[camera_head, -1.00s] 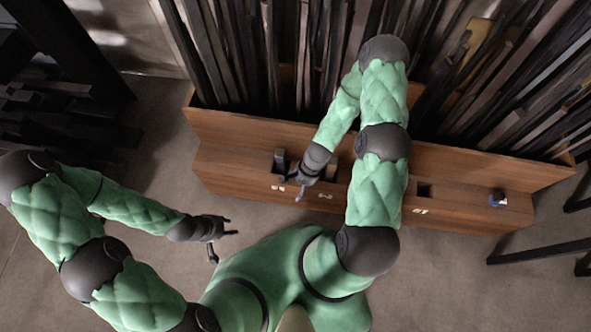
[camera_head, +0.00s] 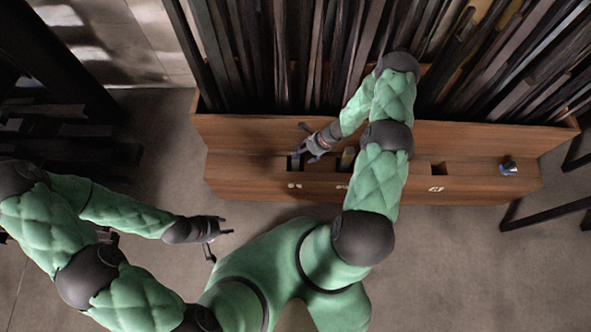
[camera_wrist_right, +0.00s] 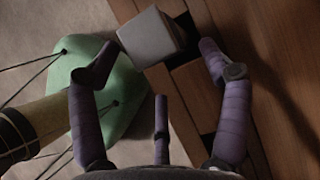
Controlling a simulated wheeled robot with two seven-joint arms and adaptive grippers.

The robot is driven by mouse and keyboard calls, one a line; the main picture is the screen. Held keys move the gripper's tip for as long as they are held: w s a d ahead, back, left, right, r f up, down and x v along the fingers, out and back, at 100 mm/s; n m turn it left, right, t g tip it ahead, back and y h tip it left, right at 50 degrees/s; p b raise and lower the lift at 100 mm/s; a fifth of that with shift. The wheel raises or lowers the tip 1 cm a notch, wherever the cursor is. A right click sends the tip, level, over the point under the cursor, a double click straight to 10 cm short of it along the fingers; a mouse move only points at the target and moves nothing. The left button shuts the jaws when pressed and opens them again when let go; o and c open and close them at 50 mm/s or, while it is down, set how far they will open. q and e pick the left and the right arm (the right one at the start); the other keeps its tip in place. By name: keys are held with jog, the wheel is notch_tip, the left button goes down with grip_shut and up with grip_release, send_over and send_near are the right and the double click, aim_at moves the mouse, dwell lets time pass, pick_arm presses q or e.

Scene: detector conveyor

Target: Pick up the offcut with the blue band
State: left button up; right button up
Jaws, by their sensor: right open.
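A small piece with blue and pale parts (camera_head: 508,167) stands at the right end of the wooden bench (camera_head: 390,190); I cannot tell whether the blue is a band. My right gripper (camera_head: 301,147) is open over the bench's left slot, by a dark grey offcut (camera_head: 295,163). In the right wrist view, a plain grey block (camera_wrist_right: 152,37) lies just beyond and between the spread fingers (camera_wrist_right: 160,62), apparently not gripped; no blue shows on it. My left gripper (camera_head: 220,245) is open and empty, away from the bench.
A dark empty slot (camera_head: 438,168) lies between the beige-topped offcut and the blue piece. Many long dark bars (camera_head: 290,60) stand behind the bench. A black metal frame (camera_head: 545,213) stands at the right. The floor in front of the bench is clear.

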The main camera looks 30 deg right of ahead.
aim_at(295, 163)
jog(key=b+x, duration=0.2)
jog(key=x, duration=0.3)
jog(key=shift+w+a+b, duration=0.25)
jog(key=shift+b, duration=0.05)
jog(key=shift+c, duration=0.4)
jog(key=c, duration=1.4)
jog(key=shift+r, duration=0.1)
grip_shut()
jog(key=shift+r, duration=0.1)
